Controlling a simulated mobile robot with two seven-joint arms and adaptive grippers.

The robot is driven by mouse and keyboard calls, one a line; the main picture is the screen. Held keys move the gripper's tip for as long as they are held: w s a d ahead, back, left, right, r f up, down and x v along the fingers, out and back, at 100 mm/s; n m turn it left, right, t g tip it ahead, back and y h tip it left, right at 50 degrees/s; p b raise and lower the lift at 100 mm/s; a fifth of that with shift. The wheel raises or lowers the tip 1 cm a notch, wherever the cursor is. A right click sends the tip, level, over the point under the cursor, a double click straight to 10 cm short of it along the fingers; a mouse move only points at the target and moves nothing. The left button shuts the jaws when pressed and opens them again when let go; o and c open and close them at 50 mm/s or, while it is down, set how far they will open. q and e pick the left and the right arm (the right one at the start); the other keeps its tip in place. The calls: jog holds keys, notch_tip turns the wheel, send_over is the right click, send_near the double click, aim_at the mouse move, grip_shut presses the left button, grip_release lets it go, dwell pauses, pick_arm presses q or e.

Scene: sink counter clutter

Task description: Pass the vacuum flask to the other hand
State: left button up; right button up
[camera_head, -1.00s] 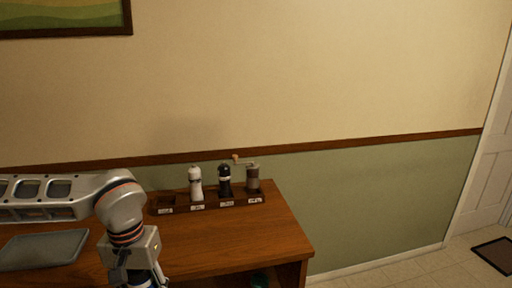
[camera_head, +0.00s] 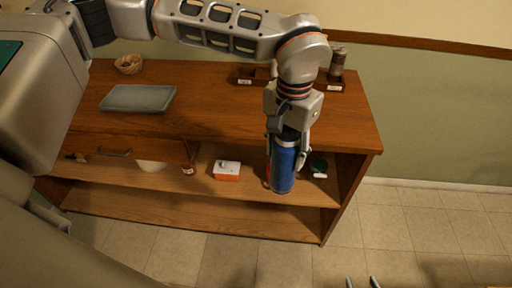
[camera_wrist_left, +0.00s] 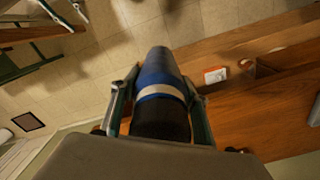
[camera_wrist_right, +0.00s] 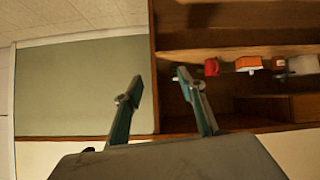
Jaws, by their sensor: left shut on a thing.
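The vacuum flask (camera_head: 284,168) is a blue cylinder with a pale band and a dark end. It hangs nearly upright in front of the cabinet's open shelves. My left gripper (camera_head: 286,158) is shut on it, one finger on each side. The left wrist view also shows the flask (camera_wrist_left: 160,85) between the fingers, blue end pointing away. My right gripper (camera_head: 362,283) shows only its fingertips at the bottom edge, apart from the flask. In the right wrist view, my right gripper (camera_wrist_right: 154,82) is open and empty, facing the cabinet.
The wooden cabinet (camera_head: 220,122) carries a grey tray (camera_head: 138,98), a small basket (camera_head: 129,64) and a grinder (camera_head: 337,65) in a rack. An orange-and-white box (camera_head: 227,170) and other small items are on its shelf. The tiled floor (camera_head: 400,215) at right is clear.

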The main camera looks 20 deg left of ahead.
jog(key=o, duration=0.7)
jog(key=shift+w+r, duration=0.1)
jog(key=w+a+r+n+t+y, duration=0.1)
jog(key=w+a+r+n+y, duration=0.15)
jog(key=r, duration=0.55)
jog(key=w+a+r+n+y, duration=0.1)
jog(key=w+r+y, duration=0.25)
jog(key=r, duration=0.45)
jog(key=w+a+r+n+t+y, duration=0.1)
jog(key=w+a+r+y, duration=0.15)
jog(key=r, duration=0.55)
notch_tip(320, 180, up, 11)
jog(key=s+n+g+y, duration=0.1)
jog(key=n+g+y, duration=0.1)
jog(key=y, duration=0.1)
pick_arm(q)
jog(key=w+d+r+m, duration=0.1)
jog(key=d+r+m, duration=0.1)
jog(key=d, duration=1.3)
jog(key=shift+w+d+r+m, duration=0.25)
jog(key=shift+r+m, duration=0.15)
jog(key=shift+m, duration=0.4)
pick_arm(e)
jog(key=x, duration=1)
jog(key=shift+w+a, duration=0.25)
jog(key=shift+w, duration=0.05)
